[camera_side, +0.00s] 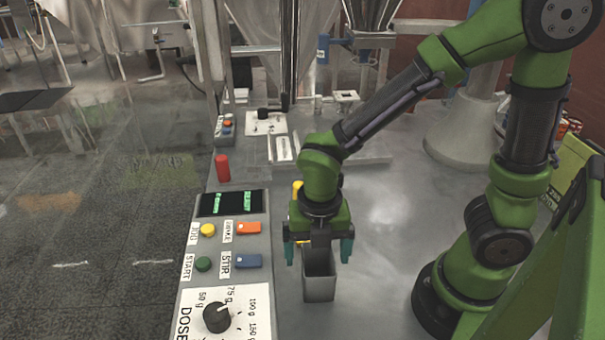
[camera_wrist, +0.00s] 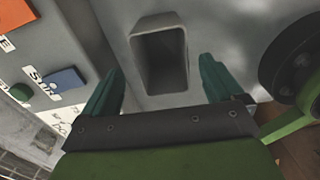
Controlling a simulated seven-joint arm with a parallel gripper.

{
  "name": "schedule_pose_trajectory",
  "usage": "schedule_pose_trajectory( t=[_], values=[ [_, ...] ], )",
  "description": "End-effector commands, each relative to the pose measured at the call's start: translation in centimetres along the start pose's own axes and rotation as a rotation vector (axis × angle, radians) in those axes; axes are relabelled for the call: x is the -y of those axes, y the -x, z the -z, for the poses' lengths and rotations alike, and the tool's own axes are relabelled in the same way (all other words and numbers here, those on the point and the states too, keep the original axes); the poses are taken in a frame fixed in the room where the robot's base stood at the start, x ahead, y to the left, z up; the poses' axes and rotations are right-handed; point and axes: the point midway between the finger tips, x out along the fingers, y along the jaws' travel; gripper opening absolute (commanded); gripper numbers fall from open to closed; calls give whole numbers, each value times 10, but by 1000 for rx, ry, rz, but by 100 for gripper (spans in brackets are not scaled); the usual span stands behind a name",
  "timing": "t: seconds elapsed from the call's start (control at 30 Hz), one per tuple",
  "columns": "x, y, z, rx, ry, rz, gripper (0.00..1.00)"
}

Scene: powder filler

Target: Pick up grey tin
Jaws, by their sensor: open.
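The grey tin (camera_side: 319,287) is an open-topped rectangular container standing upright on the grey table, right of the control panel. In the wrist view the tin (camera_wrist: 160,85) shows its rim and dark inside, ahead of and between the fingers. My gripper (camera_side: 319,254) points down at the tin's top, with one teal finger on each side. In the wrist view the gripper (camera_wrist: 158,88) is open, with gaps between both fingers and the tin. Part of the tin's rim is hidden behind my gripper in the side view.
The control panel (camera_side: 272,262) with buttons and a dose dial (camera_side: 216,317) stands close left of the tin. A red cylinder (camera_side: 222,168) stands behind the panel. A yellow object (camera_side: 298,188) is partly hidden behind my arm. The table (camera_side: 385,235) is clear right of the tin.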

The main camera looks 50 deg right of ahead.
Motion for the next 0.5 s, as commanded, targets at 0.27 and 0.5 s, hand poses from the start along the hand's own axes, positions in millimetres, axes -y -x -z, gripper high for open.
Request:
schedule_pose_trajectory(
  t=[0.27, 0.5],
  values=[
    [4, -34, -3, -1, -1, 2, 94],
    [3, -35, -3, 0, -1, 0, 94]
  ],
)
